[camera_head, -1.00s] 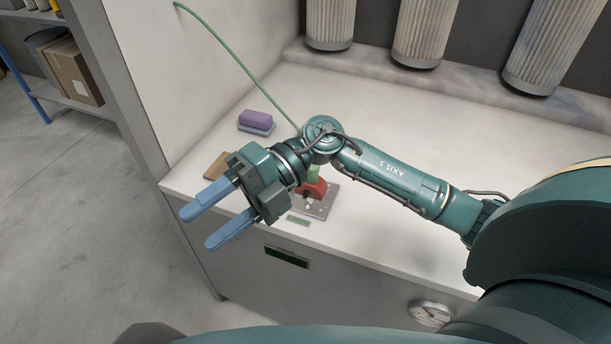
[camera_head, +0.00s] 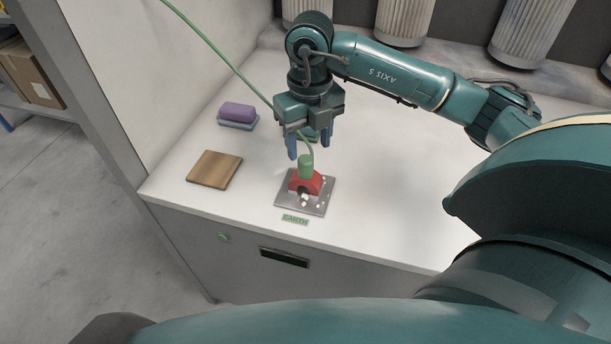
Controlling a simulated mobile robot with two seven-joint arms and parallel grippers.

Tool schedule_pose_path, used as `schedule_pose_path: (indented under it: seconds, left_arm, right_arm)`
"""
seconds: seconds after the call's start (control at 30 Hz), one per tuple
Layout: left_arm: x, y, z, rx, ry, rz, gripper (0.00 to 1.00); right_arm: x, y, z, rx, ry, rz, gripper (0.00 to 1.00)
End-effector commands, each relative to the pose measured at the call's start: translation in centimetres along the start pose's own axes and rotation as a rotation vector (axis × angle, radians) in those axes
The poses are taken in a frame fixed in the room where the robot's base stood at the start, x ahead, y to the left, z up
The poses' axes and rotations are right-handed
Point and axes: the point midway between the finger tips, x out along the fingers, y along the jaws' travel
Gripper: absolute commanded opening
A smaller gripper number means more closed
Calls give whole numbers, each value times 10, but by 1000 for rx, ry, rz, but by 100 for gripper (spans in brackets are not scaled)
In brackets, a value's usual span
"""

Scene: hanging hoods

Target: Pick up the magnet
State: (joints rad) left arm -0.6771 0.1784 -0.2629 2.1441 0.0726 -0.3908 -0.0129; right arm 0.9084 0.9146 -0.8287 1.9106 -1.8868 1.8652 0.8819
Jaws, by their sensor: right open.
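The magnet (camera_head: 304,184) is a red block with a green upright grip on top, sitting on a grey metal plate (camera_head: 320,198) near the counter's front edge. A green cable (camera_head: 215,49) runs from the wall at upper left down to the green top. My right gripper (camera_head: 309,146) points down just above and behind the magnet. Its blue fingers are apart, with the cable passing by them, and hold nothing. The far finger is partly hidden. My left gripper is out of view.
A wooden block (camera_head: 214,170) and a purple sponge on a blue-grey base (camera_head: 238,114) lie to the left on the white counter (camera_head: 390,180). A green EARTH label (camera_head: 295,220) is in front of the plate. Ribbed cylinders (camera_head: 404,20) hang behind. The counter to the right is clear.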

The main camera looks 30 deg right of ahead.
Motion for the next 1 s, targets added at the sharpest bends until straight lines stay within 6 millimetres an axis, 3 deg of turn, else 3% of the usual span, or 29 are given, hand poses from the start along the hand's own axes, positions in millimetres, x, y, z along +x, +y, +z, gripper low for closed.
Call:
schedule_pose_path:
  seconds: [0.17, 0.43, 0.73, 1.0]
  left_arm:
    - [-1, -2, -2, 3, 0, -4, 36]
    - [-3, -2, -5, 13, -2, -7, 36]
    - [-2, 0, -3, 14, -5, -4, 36]
    - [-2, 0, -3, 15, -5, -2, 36]
  right_arm:
    - [12, 2, -1, -2, 3, 1, 54]
    - [51, 7, 0, -1, 3, 2, 54]
    - [57, 7, 0, -2, 0, 2, 54]
    - [57, 7, 0, -2, 0, 2, 33]
